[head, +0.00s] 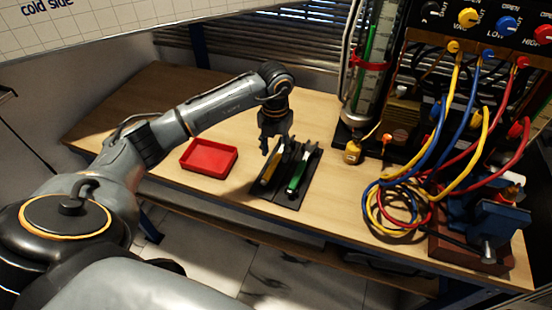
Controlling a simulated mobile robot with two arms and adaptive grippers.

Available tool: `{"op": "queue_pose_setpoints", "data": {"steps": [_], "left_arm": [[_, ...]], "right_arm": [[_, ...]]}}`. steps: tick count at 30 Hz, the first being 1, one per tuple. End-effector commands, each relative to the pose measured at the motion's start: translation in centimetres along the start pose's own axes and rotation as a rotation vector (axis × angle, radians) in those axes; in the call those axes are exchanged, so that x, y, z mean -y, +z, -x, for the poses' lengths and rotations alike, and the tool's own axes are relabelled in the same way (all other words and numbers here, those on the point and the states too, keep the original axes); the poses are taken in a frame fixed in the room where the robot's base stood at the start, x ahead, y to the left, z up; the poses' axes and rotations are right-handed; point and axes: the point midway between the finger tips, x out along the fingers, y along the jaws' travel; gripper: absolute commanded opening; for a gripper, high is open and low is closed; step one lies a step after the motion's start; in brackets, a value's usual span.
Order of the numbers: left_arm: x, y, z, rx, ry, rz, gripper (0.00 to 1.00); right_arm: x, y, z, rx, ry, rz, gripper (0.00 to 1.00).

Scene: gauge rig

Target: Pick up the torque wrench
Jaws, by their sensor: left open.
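My left gripper (275,148) points down just above the far end of the holder, close to the yellow-handled tool. It is open and holds nothing that I can see. My right gripper is out of view.
A red tray (209,158) sits left of the holder. The bench's left end is clear.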

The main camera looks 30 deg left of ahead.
Motion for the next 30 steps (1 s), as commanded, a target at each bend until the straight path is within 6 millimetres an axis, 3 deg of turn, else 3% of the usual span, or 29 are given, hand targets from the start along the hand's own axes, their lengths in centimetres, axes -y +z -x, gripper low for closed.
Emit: {"op": "queue_pose_setpoints", "data": {"steps": [6,15,17,22,30], "left_arm": [[-0.4,-0.3,-3.1,-0.003,0.000,0.001,0.45],[-0.4,-0.2,-3.8,0.000,0.000,0.000,0.45],[-0.4,-0.2,-3.8,0.000,0.000,0.000,0.37],[-0.4,-0.2,-3.8,0.000,0.000,0.000,0.03],[-0.4,-0.2,-3.7,0.001,0.000,0.000,0.00]], "right_arm": [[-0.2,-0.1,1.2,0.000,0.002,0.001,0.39],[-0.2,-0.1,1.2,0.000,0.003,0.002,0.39],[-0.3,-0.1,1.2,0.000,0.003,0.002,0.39],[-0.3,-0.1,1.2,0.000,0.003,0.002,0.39],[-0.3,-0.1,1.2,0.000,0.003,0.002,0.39]]}}
